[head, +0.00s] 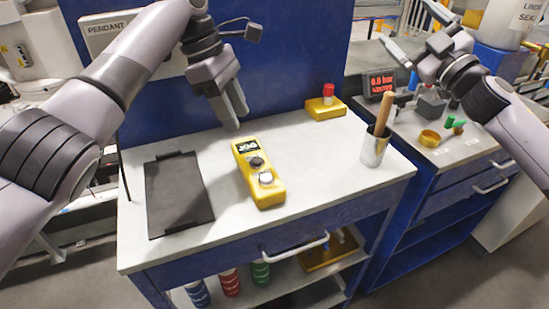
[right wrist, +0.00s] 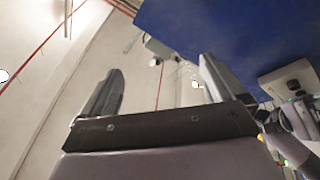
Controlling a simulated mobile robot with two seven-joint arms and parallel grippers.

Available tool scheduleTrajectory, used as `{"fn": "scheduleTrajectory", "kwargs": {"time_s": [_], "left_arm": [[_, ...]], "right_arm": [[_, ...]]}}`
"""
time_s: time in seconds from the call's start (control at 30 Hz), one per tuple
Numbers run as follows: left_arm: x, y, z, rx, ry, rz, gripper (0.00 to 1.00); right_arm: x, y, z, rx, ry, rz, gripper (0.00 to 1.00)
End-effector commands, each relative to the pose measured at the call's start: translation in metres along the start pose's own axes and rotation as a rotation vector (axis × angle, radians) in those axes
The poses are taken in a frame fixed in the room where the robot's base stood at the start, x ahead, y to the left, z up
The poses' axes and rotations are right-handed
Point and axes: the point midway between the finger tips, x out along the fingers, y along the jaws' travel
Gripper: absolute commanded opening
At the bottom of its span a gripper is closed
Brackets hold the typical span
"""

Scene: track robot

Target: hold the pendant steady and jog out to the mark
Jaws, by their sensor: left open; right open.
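The yellow pendant (head: 258,172) lies flat on the white top of the blue cart in the head view. It has a dark label reading JOG, a dark knob and a pale round button. My left gripper (head: 238,118) points down just behind the pendant's far end, apart from it and empty. My right gripper (head: 405,42) is raised at the upper right, open and empty, over the second bench. In the right wrist view its two fingers (right wrist: 155,92) are spread with nothing between them. I cannot make out the mark.
A black clipboard (head: 178,193) lies left of the pendant. A metal cup (head: 374,149) with a wooden handle stands at the right. A yellow box with a red button (head: 326,107) sits at the back. A red display (head: 381,83) stands on the right bench (head: 448,154).

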Motion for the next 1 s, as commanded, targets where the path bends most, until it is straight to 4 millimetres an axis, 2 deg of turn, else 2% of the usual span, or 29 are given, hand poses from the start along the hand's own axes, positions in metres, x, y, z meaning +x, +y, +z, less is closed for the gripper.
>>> {"fn": "scheduleTrajectory", "kwargs": {"time_s": [0.03,0.1,0.27,0.3,0.4,0.53,0.7,0.8,0.9,1.0], "left_arm": [[0.000,0.000,0.000,0.000,0.000,0.000,0.43],[0.000,0.000,0.000,0.000,0.000,0.000,0.43],[0.000,0.000,0.000,0.000,0.000,0.000,0.43],[0.000,0.000,0.000,0.000,0.000,0.000,0.43],[0.000,0.000,0.000,0.000,0.000,0.000,0.43],[0.000,0.000,0.000,0.000,0.000,0.000,0.43],[0.000,0.000,0.000,0.000,0.000,0.000,0.43],[0.000,0.000,0.000,0.000,0.000,0.000,0.43],[0.000,0.000,0.000,0.000,0.000,0.000,0.43],[0.000,0.000,0.000,0.000,0.000,0.000,0.43]], "right_arm": [[0.010,0.000,-0.029,0.021,0.090,-0.016,0.96],[0.019,0.000,-0.066,0.046,0.214,-0.048,0.96],[0.025,-0.002,-0.151,0.079,0.488,-0.138,0.96],[0.027,-0.029,-0.156,0.027,0.519,-0.204,0.96],[0.027,-0.082,-0.177,-0.096,0.618,-0.354,0.96],[0.019,-0.150,-0.197,-0.258,0.738,-0.560,0.96],[-0.004,-0.233,-0.205,-0.482,0.870,-0.855,0.96],[-0.022,-0.275,-0.200,-0.621,0.929,-1.039,0.96],[-0.040,-0.308,-0.188,-0.766,0.969,-1.230,0.96],[-0.056,-0.332,-0.172,-0.918,0.985,-1.425,0.96]]}}
